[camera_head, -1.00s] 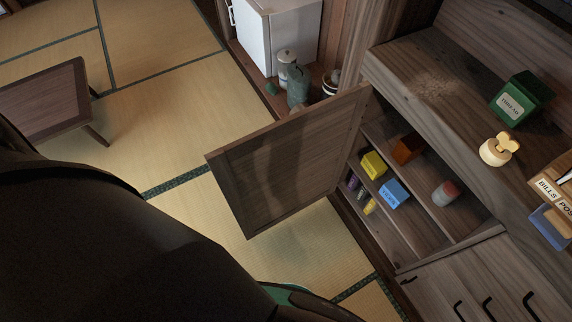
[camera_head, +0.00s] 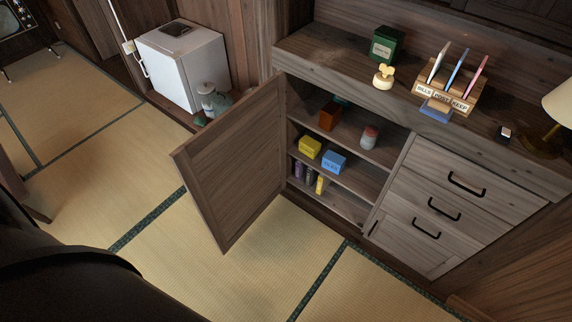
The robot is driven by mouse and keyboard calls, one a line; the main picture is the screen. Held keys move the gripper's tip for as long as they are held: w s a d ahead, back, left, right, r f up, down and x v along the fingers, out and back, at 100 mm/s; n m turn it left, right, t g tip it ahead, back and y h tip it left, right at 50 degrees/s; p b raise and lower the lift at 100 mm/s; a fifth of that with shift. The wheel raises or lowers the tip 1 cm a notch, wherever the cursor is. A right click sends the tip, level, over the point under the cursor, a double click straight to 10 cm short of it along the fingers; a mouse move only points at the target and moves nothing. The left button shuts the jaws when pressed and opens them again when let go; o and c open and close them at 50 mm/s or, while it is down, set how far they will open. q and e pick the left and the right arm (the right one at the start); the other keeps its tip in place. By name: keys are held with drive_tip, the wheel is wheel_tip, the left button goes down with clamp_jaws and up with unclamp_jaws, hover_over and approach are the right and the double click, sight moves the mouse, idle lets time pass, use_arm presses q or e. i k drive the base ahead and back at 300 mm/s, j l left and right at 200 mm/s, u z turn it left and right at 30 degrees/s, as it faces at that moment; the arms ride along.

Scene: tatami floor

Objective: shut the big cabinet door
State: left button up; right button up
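The big cabinet door (camera_head: 232,163) is a dark wooden panel in the head view. It stands wide open, swung out to the left of the cabinet (camera_head: 400,150), hinged at the opening's left edge. The shelves inside hold a yellow box (camera_head: 309,147), a blue box (camera_head: 333,161), an orange-brown box (camera_head: 330,116), a jar (camera_head: 369,137) and several small bottles (camera_head: 308,177). A dark part of my own body fills the lower left, apart from the door. Neither of my grippers shows.
Drawers with black handles (camera_head: 444,208) are right of the opening. The cabinet top (camera_head: 330,57) carries a green tin (camera_head: 386,44), a letter holder (camera_head: 447,93) and a lamp (camera_head: 549,130). A small white fridge (camera_head: 183,65) stands behind the door. The tatami floor (camera_head: 250,270) in front is clear.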

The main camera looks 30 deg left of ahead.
sight(231, 170)
drive_tip(key=j+z, duration=0.9)
drive_tip(key=j, duration=0.2)
